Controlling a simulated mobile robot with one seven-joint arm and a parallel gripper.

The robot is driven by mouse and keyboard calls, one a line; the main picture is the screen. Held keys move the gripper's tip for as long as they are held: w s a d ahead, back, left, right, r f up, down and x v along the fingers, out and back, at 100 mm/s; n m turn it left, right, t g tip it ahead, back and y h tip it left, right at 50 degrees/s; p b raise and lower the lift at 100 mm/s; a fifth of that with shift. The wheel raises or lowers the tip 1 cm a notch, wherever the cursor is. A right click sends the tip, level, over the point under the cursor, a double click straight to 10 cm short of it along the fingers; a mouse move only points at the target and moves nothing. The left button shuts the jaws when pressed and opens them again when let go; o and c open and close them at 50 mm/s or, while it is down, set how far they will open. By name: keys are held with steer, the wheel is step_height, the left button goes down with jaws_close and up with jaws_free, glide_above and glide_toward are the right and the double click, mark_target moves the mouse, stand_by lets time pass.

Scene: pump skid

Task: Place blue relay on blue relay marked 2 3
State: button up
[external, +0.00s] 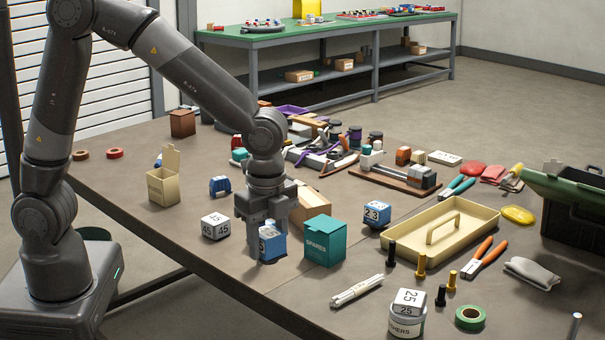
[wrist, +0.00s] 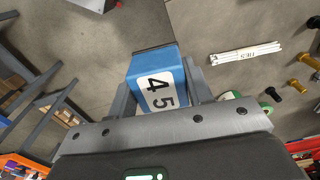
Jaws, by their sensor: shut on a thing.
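A blue relay (external: 271,242) is between the fingers of my gripper (external: 268,247), near the table's front edge. In the wrist view the relay (wrist: 153,82) shows a white label reading 4 5, and my gripper (wrist: 157,75) is shut on its sides. I cannot tell whether its underside touches the table. Another blue relay (external: 376,213), marked 2 3, stands on the table to the right, beyond the teal box and beside the cream tray. Its top looks clear. It is not seen in the wrist view.
A teal SPARES box (external: 324,241) stands just right of my gripper, with a cardboard box (external: 309,203) behind it. A white block marked 45 (external: 215,226) is to the left.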

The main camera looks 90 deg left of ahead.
steer(key=w+a+r, duration=0.2)
steer(key=w+a, duration=0.3)
steer(key=w, duration=0.2)
steer(key=w+a+r, duration=0.2)
steer(key=w+a, duration=0.2)
steer(key=w, duration=0.4)
steer(key=n, duration=0.1)
glide_above(378, 205)
step_height(378, 205, down, 5)
steer(key=shift+r, duration=0.15)
steer(key=shift+f, duration=2)
steer(key=shift+f, duration=0.1)
steer(key=o, duration=1.1)
steer(key=shift+c, duration=0.2)
